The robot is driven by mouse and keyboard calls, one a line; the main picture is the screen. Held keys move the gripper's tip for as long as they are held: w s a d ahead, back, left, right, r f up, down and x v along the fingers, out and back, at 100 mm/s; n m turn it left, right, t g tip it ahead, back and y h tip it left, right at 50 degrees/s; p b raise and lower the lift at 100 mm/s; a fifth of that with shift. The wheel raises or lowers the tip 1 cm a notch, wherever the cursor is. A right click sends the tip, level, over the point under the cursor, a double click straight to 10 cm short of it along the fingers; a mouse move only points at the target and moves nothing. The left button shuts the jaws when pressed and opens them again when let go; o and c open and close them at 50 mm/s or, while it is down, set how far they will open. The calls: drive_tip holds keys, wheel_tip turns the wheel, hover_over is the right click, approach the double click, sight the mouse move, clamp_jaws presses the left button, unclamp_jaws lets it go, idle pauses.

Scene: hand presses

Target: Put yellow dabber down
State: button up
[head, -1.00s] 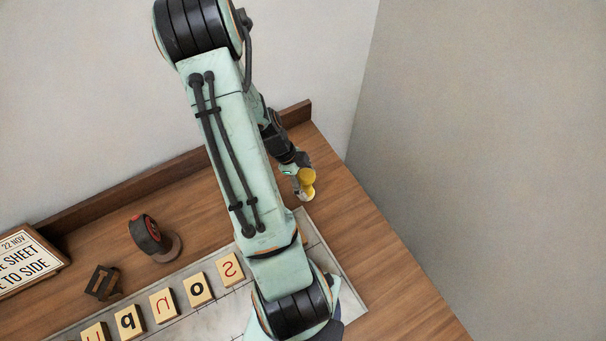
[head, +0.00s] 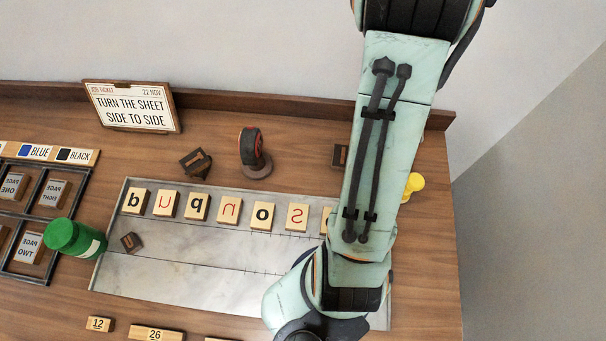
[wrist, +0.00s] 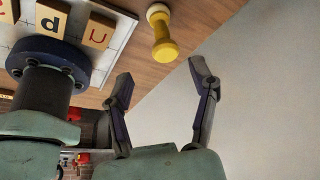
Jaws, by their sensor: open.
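The yellow dabber (head: 413,185) stands on the wooden table to the right of my arm in the head view, partly covered by the arm. In the wrist view the dabber (wrist: 164,42) shows whole, with a yellow body and a white end at the table. My gripper (wrist: 162,80) is open in the wrist view, its two fingers spread wide with nothing between them. The dabber is beyond the fingertips, apart from them. In the head view my gripper is hidden behind my arm.
A pale marble slab (head: 180,262) with a row of letter tiles lies left of my arm. A red and black roller (head: 250,150), small dark blocks, a ticket sign (head: 132,106) and a green bottle (head: 72,238) stand around it. The table's right edge is near the dabber.

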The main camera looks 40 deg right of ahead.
drive_tip(key=w+a+r+n+t, duration=0.2)
drive_tip(key=w+a+r+n, duration=0.15)
drive_tip(key=a+n, duration=0.45)
drive_tip(key=w+a+r+n+t, duration=0.1)
drive_tip(key=w+a+r+n, duration=0.25)
drive_tip(key=a+n, duration=0.5)
drive_tip(key=s+a+r+n, duration=0.1)
drive_tip(key=a+n, duration=0.4)
drive_tip(key=n, duration=0.5)
drive_tip(key=s+a+r+n+t, duration=0.1)
drive_tip(key=s+a+n, duration=0.2)
drive_tip(key=a+n, duration=0.3)
drive_tip(key=n, duration=0.4)
drive_tip(key=shift+s+r+y, duration=0.15)
drive_tip(key=shift+r+y, duration=0.05)
drive_tip(key=shift+y, duration=0.2)
drive_tip(key=shift+n, duration=0.25)
